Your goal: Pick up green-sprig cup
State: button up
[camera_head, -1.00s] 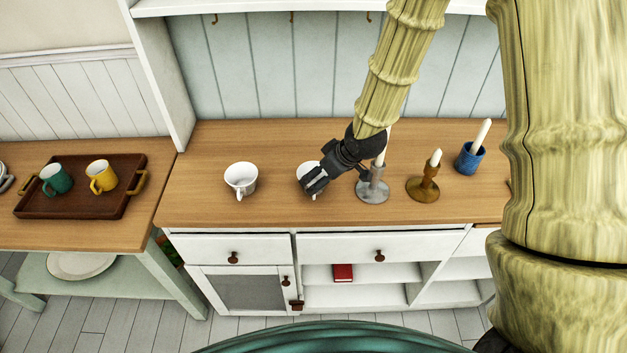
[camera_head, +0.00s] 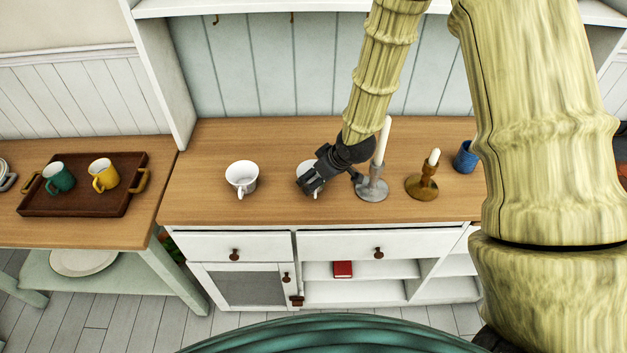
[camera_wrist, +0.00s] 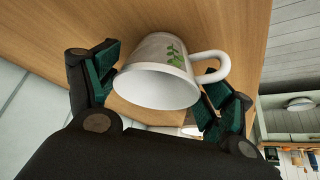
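The green-sprig cup (camera_wrist: 160,80) is white with a green leaf print and a handle on its right side in the wrist view. In the head view the cup (camera_head: 304,167) stands on the wooden counter, mostly hidden behind my gripper (camera_head: 312,182). In the wrist view my gripper (camera_wrist: 165,85) is open, with one green-padded finger on the left of the cup and the other on the right near the handle. The cup lies between the fingers. Whether either pad touches it is hard to tell.
A plain-looking white cup (camera_head: 241,176) stands to the left on the counter (camera_head: 205,145). A grey candlestick (camera_head: 372,187) stands close on the right of my gripper, then a brown candlestick (camera_head: 422,186) and a blue cup (camera_head: 467,157). A tray (camera_head: 80,205) with two mugs is far left.

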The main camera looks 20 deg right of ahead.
jog(key=shift+c, duration=1.1)
